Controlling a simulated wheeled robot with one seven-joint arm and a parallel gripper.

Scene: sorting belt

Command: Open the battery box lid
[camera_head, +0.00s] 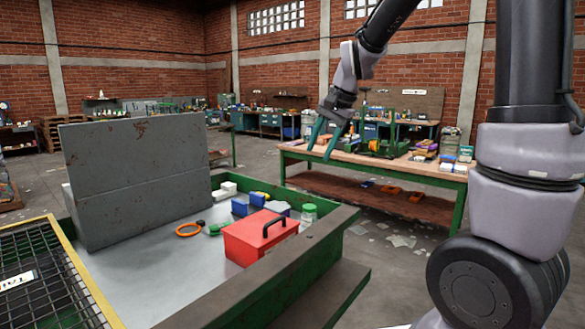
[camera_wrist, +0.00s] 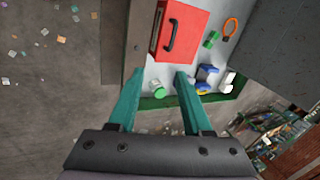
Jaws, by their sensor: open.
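The battery box is a red box (camera_head: 262,238) with a black handle on its closed lid, near the front right corner of the belt tray.
Beside the box lie a green-capped jar (camera_head: 308,212), an orange ring (camera_head: 189,230), a green piece (camera_head: 218,229) and blue blocks (camera_head: 240,207). A green rim (camera_head: 318,232) edges the tray. A grey metal housing (camera_head: 137,180) stands at left. A cluttered workbench (camera_head: 455,178) stands behind.

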